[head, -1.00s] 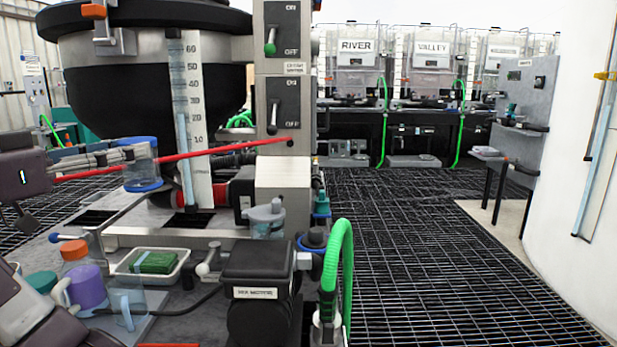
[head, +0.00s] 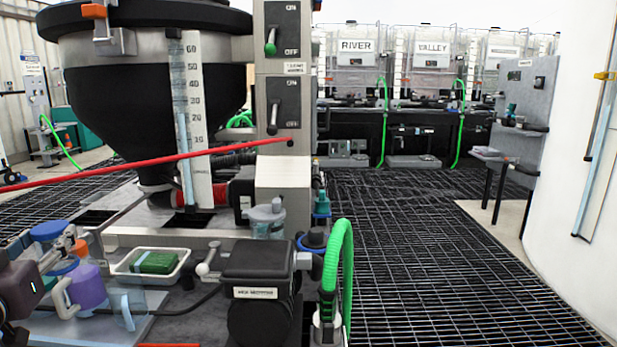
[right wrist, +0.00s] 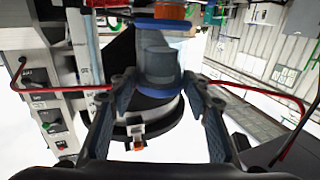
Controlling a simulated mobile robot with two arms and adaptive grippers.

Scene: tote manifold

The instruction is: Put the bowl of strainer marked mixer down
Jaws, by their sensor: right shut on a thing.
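The bowl (head: 48,231), a clear cup with blue ends, is at the left of the head view. My right gripper (head: 52,262) is shut around its side and partly hides it. In the right wrist view the bowl (right wrist: 158,62) sits between both fingers of the gripper (right wrist: 158,90). It is above or among the vessels on the grey bench (head: 185,295); I cannot tell whether it touches anything. A black strainer-like housing (head: 258,262) with a white label stands at the bench's front; the label is too small to read surely. My left gripper is not in view.
A purple jug (head: 90,290), a clear jug (head: 128,305) and a white tray (head: 178,272) with a green block (head: 157,262) crowd the bowl. A red rod (head: 150,165) crosses in front of the large black hopper (head: 140,110). A green hose (head: 340,265) bends at right.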

